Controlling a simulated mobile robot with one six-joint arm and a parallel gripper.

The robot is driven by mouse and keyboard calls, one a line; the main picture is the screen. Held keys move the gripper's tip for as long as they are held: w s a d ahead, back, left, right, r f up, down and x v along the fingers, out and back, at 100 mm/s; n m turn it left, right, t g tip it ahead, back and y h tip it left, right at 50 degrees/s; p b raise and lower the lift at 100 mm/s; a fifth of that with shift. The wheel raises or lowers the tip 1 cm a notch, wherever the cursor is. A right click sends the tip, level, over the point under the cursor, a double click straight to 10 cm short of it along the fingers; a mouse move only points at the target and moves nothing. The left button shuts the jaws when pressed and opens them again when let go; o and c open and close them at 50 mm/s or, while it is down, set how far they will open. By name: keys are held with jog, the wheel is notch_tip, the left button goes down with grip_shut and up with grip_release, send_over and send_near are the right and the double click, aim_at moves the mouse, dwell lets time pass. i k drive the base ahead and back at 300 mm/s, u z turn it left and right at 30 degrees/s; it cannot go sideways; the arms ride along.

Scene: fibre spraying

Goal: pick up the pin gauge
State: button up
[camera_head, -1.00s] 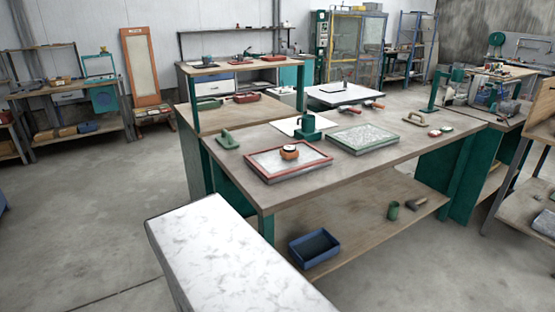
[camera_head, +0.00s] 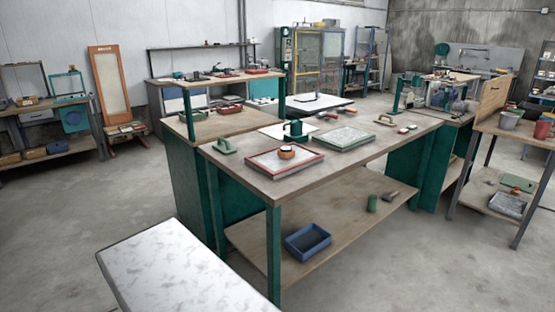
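I cannot pick out the pin gauge with certainty. A small round orange and white object (camera_head: 286,152) sits on a red-framed tray (camera_head: 262,169) on the main workbench (camera_head: 228,171); I cannot tell whether it is the gauge. Beside that tray lies a green-framed tray (camera_head: 371,144) with a pale speckled fill. A green stand-like tool (camera_head: 296,130) is behind the trays. A green-handled float (camera_head: 223,146) lies at the bench's left end. My gripper is not in view.
A side table (camera_head: 545,143) with buckets is at right. Open concrete floor shows at left and front right.

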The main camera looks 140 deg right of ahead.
aim_at(283, 155)
jog(key=z, duration=0.3)
jog(key=i, duration=0.4)
jog(key=z, duration=0.15)
jog(key=k, duration=0.15)
jog(key=z, duration=2.25)
jog(key=k, duration=0.2)
jog(key=z, duration=1.6)
